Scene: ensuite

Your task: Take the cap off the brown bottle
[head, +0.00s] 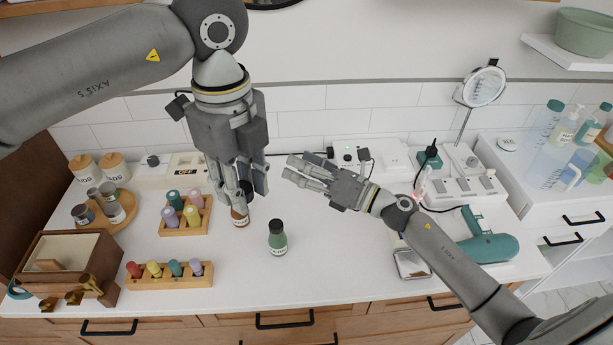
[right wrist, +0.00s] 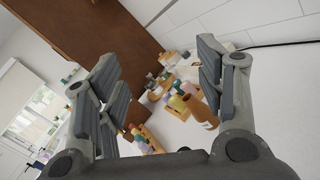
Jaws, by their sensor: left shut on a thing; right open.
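The brown bottle (head: 240,216) stands upright on the white counter, below the fingertips of my left gripper (head: 251,198). That gripper points down and is shut on a dark cap (head: 247,187); its fingers hide much of the cap and the bottle's upper part. In the right wrist view the brown bottle (right wrist: 204,112) shows with an orange-brown neck that looks bare, partly behind a finger. I cannot see clearly whether cap and bottle touch. My right gripper (head: 300,170) is open and empty, to the right of the bottle. Its spread fingers also show in the right wrist view (right wrist: 160,90).
A green bottle (head: 277,240) stands just right of the brown one. Wooden racks (head: 170,280) with coloured bottles and a wooden box (head: 105,250) are on the left. A teal hair dryer (head: 488,246) lies on the right. The front middle counter is clear.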

